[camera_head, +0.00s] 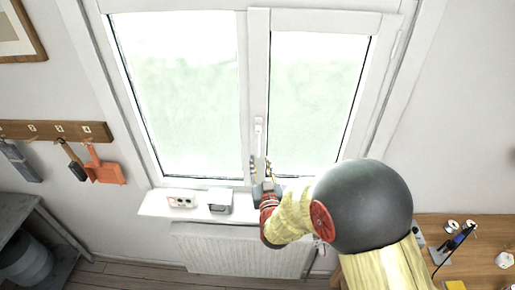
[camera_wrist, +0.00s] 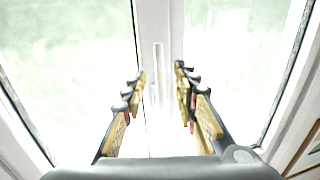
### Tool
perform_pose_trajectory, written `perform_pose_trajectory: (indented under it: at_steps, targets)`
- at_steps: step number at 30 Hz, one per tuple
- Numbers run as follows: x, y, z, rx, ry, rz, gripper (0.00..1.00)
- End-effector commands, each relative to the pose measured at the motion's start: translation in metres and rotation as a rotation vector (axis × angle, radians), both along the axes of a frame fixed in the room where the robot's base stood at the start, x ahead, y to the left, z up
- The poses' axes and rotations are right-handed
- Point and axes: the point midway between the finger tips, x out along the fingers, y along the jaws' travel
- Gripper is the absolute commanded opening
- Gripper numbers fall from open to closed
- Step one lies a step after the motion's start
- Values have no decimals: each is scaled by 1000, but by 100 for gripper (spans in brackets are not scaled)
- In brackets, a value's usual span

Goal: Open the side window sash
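The white window has two sashes with pale panes. The right sash (camera_head: 320,20) and the left sash (camera_head: 180,12) both look shut. A slim white handle (camera_head: 259,135) is on the upright between the panes, its lever pointing down. In the wrist view, the handle (camera_wrist: 158,65) stands ahead, between the lines of my fingers. My gripper (camera_head: 263,167) is at the lower end of the handle, above the sill. In the wrist view my gripper (camera_wrist: 160,90) is open, its fingers spread on either side of a bright white strip. I cannot tell if they touch the handle.
The sill (camera_head: 155,203) below holds a socket box (camera_head: 182,201) and a small grey box (camera_head: 219,201). A radiator (camera_head: 235,250) is under it. A hook rail (camera_head: 55,130) with tools hangs at left. A wooden bench (camera_head: 480,262) with small items stands at right.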

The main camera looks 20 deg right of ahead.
Motion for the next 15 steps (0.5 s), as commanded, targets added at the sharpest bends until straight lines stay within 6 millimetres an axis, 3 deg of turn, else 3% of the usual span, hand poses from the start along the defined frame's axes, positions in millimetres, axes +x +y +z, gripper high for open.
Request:
perform_pose_trajectory:
  at_steps: [5,15]
  targets:
    - [9,-2,7,-7,-24,-3,29]
    - [56,-7,8,-7,-22,-2,29]
